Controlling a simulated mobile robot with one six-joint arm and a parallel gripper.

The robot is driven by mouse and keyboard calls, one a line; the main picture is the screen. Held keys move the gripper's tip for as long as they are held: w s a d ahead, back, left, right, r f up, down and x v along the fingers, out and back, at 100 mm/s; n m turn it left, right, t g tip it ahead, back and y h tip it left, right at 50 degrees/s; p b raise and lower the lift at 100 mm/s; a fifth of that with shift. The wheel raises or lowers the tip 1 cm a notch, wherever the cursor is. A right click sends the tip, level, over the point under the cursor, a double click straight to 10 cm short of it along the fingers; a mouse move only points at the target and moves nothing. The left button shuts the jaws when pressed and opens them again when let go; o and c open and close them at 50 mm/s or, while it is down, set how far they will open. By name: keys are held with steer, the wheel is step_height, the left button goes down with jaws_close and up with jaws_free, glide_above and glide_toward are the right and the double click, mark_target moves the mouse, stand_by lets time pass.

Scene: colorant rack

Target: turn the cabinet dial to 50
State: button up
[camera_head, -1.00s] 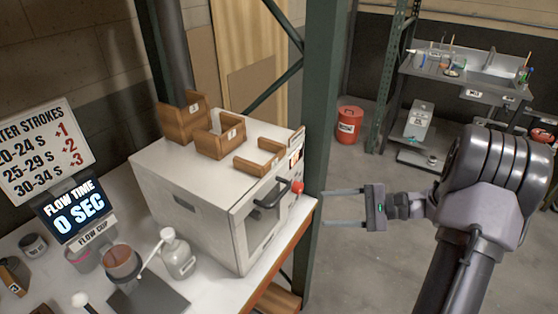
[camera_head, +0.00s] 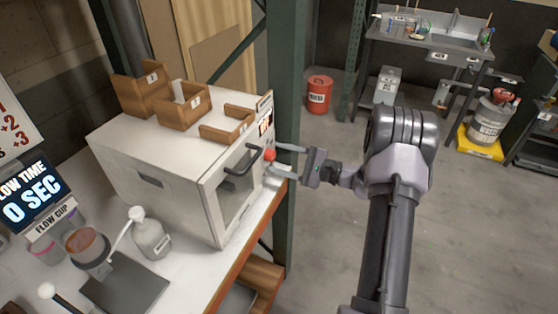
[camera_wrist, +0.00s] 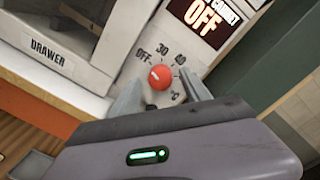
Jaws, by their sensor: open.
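The red cabinet dial (camera_head: 270,155) sits on the front of the white cabinet (camera_head: 130,160), right of the door handle. In the wrist view the dial (camera_wrist: 160,77) has a small white mark on its upper left, toward OFF. OFF, 30, 40 and °C are readable around it; no 50 is readable, and my right finger covers part of the scale. The cabinet display (camera_wrist: 205,22) reads OFF. My gripper (camera_head: 280,161) is open, with one finger on each side of the dial. I cannot tell whether the fingers touch it.
The door handle (camera_head: 242,161) sticks out left of the dial. A green rack post (camera_head: 284,110) stands just behind the cabinet's right side. Wooden holders (camera_head: 183,106) sit on top. A bottle (camera_head: 150,236) stands on the bench in front.

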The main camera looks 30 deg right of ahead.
steer(key=shift+w+a, duration=0.2)
steer(key=shift+c, duration=0.2)
jaws_close()
